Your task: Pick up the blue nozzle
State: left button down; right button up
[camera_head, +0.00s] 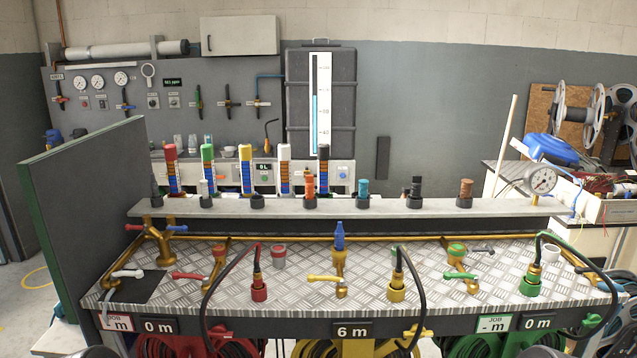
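A blue tapered nozzle (339,237) stands upright on a brass fitting (339,261) at the middle of the metal bench. A lighter teal-blue nozzle (363,189) stands upright in a dark holder on the grey shelf behind it, slightly to the right. I cannot tell for certain which of the two is the task's blue nozzle. Neither has anything touching it from above. Neither of my grippers shows in this view.
The shelf (400,208) also carries an orange nozzle (309,187), a brown nozzle (465,188) and several dark ones. Red (259,290), yellow (397,288) and green (530,283) hose ends stand on the bench (200,290). A grey partition (90,200) rises at the left.

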aim_at(340, 234)
jog(key=u, duration=1.85)
jog(key=k+l, duration=0.95)
